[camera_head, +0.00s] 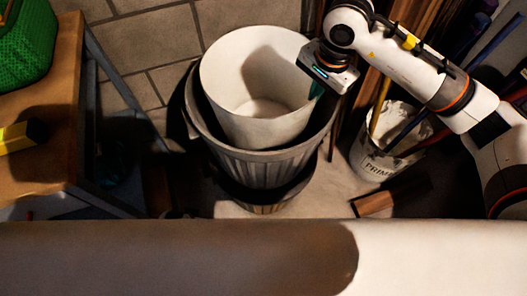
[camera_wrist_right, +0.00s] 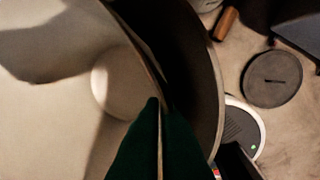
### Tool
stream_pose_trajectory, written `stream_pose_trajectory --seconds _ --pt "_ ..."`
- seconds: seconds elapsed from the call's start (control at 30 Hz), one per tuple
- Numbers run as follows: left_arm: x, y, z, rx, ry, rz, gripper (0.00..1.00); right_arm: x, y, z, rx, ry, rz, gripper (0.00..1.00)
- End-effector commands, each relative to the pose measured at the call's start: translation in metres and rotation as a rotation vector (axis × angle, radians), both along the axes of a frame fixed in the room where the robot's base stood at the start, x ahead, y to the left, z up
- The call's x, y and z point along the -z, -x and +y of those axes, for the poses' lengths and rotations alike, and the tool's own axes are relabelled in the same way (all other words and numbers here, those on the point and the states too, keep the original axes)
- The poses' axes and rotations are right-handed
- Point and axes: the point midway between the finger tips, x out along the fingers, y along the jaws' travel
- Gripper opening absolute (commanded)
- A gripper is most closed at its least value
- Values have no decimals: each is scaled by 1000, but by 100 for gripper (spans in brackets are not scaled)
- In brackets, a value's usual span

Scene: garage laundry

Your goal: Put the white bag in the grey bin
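The white bag (camera_head: 235,65) is a wide, open-topped white tub shape, upright in the head view. It appears within the mouth of the ribbed grey bin (camera_head: 262,168), with its rim higher than the bin's. I cannot tell whether its base rests on anything. My right gripper (camera_head: 316,89) is at the bag's right rim, fingers pointing down. In the right wrist view, the green fingers (camera_wrist_right: 158,102) are closed with a thin pale edge between them, which looks like the bag's wall. The bag's inside (camera_wrist_right: 45,110) fills the left of that view. My left gripper is not in view.
A white paint bucket (camera_head: 372,160) holding sticks stands right of the bin, with a wood block (camera_head: 374,203) on the floor. A wooden table (camera_head: 55,105) with a green basket (camera_head: 25,45) is at left. A dark round disc (camera_wrist_right: 272,79) lies on the floor.

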Motion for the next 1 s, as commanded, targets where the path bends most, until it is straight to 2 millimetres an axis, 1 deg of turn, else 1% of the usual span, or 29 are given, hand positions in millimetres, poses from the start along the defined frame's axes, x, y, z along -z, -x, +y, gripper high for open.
stream_pose_trajectory --seconds 0.03,0.07,0.33,0.4,0.57,0.73,0.8,1.0 --pt "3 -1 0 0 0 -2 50 7 0 0 0 -1 -1 0" --pt "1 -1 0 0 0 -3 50 10 0 0 0 -1 1 0" --pt "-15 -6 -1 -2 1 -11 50 56 1 0 0 1 4 0" --pt "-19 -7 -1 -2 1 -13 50 63 0 0 1 -1 2 0" --pt "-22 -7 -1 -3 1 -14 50 75 0 0 0 -1 2 0" --pt "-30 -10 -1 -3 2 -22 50 99 1 0 1 -1 4 0" --pt "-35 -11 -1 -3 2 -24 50 105 1 0 0 0 1 0" --pt "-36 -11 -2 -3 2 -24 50 105 0 0 -1 -1 -1 0"
